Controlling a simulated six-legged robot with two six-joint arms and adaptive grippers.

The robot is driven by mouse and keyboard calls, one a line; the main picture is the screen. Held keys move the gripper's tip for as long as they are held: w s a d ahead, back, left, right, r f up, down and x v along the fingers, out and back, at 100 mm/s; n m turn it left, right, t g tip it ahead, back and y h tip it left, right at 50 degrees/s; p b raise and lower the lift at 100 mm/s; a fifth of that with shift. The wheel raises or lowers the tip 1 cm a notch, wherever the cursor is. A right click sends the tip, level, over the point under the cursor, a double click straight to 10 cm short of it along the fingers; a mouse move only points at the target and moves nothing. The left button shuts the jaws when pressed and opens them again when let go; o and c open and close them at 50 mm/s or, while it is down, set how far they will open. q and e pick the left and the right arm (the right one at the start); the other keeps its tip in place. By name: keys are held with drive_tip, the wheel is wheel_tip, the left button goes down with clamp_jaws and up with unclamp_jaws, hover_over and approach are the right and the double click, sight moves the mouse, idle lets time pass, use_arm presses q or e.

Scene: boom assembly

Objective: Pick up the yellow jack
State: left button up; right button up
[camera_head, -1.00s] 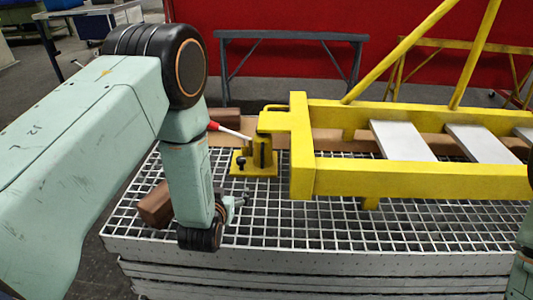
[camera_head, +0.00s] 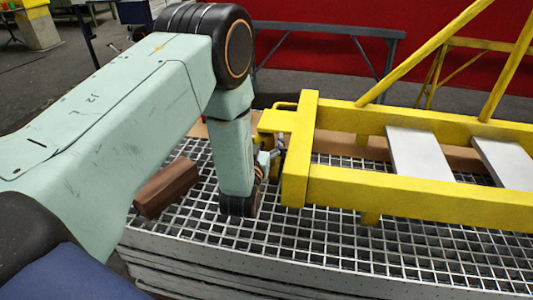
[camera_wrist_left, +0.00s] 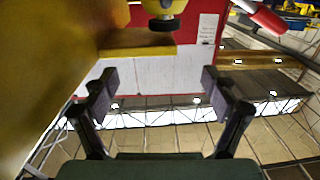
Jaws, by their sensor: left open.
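My left gripper (camera_head: 277,152) is open, low beside the near end of the yellow boom frame (camera_head: 400,190) in the head view. The yellow jack is mostly hidden there behind my left forearm and gripper. In the left wrist view my two fingers (camera_wrist_left: 158,88) stand apart with nothing between them. A yellow part with a dark round end (camera_wrist_left: 163,15) shows beyond them at the top. A red handle grip (camera_wrist_left: 266,18) is at the top right. A large blurred yellow surface (camera_wrist_left: 45,70) fills the left side, very close; I cannot tell which part it is. My right gripper is out of view.
The boom frame lies over a white grating table (camera_head: 330,245), close to my left gripper. A brown block (camera_head: 165,187) lies on the grating left of my forearm. A grey trestle (camera_head: 330,28) stands behind, before a red wall. The front of the grating is clear.

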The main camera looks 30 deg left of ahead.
sight(264, 142)
use_arm(q)
drive_tip(key=f+b, duration=0.1)
drive_tip(key=f, duration=0.2)
drive_tip(key=f+b, duration=0.1)
drive_tip(key=f, duration=0.1)
drive_tip(key=f+b, duration=0.1)
drive_tip(key=f, duration=0.2)
drive_tip(key=shift+s+a+f, duration=0.2)
drive_tip(key=shift+a+f, duration=0.1)
drive_tip(key=shift+f, duration=0.05)
drive_tip(key=x, duration=0.2)
drive_tip(key=b+x, duration=0.1)
drive_tip(key=x, duration=0.1)
drive_tip(key=b+x, duration=0.1)
drive_tip(key=x, duration=0.2)
drive_tip(key=shift+w+a+r, duration=0.1)
drive_tip(key=shift+a+r, duration=0.05)
drive_tip(key=shift+r, duration=0.2)
drive_tip(key=shift+w, duration=0.2)
drive_tip(key=shift+s, duration=0.1)
drive_tip(key=shift+c, duration=1.4)
drive_tip(key=c, duration=1.5)
drive_tip(key=shift+w+r, duration=0.25)
drive_tip(key=shift+r, duration=0.25)
clamp_jaws()
drive_tip(key=shift+f, duration=0.15)
